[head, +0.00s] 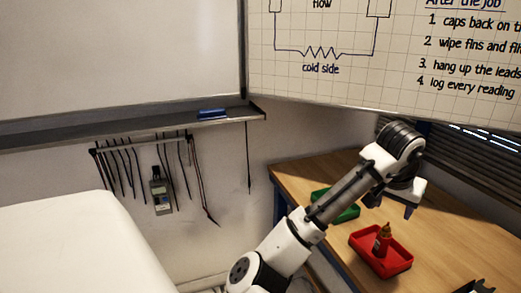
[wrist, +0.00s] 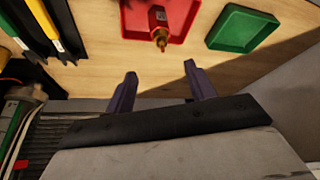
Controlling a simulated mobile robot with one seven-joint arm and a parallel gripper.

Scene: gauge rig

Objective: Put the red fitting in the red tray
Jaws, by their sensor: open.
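The red fitting (head: 383,238), a small red piece with a brass-coloured tip, stands in the red tray (head: 368,259) on the wooden table. In the wrist view the fitting (wrist: 158,22) is also within the red tray (wrist: 190,24), near the top edge, and part of the tray is cut off. My gripper (wrist: 158,85) is open with nothing between its fingers, and it is apart from the fitting. In the head view my gripper (head: 397,205) is above the table, beyond the red tray.
A green tray (head: 347,213) is partly hidden behind my arm; it shows whole in the wrist view (wrist: 242,29). Yellow-and-black tools (wrist: 48,30) lie at the wrist view's upper left. Bare tabletop (head: 450,240) lies right of the red tray. A wall and window blinds (head: 475,150) bound the table.

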